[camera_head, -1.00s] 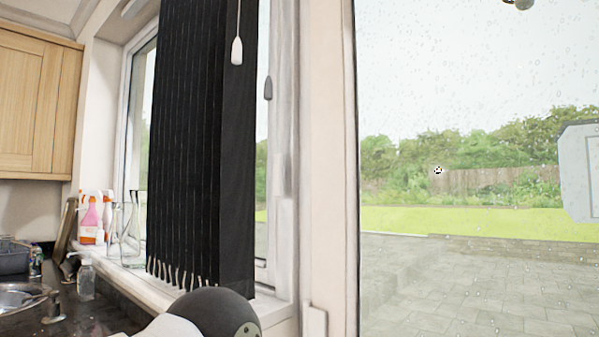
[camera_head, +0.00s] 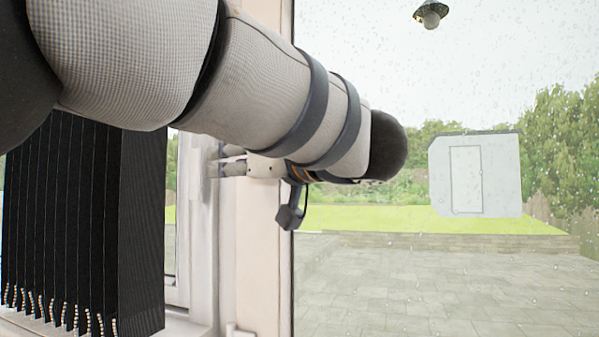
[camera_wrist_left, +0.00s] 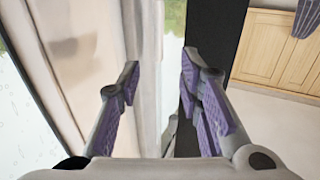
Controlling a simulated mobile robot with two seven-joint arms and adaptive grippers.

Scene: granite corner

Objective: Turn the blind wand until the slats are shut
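The black vertical slats (camera_head: 75,215) of the blind hang at the left in the head view, with beaded chains at their lower ends. In the left wrist view the dark blind (camera_wrist_left: 220,40) is right of the gripper's middle. My left gripper (camera_head: 217,161) points left in front of the pale window frame, to the right of the slats. In the left wrist view my left gripper (camera_wrist_left: 160,77) is open, its purple-padded fingers apart with no held object visible. I cannot make out the wand in either current view; my left arm covers the upper blind. My right gripper is out of view.
The pale frame (camera_head: 257,225) stands beside the glass, and a windowsill runs below the slats. A pale panel (camera_head: 475,175) and a hanging lamp (camera_head: 432,15) show at the right. Wooden cupboards (camera_wrist_left: 275,50) show in the left wrist view.

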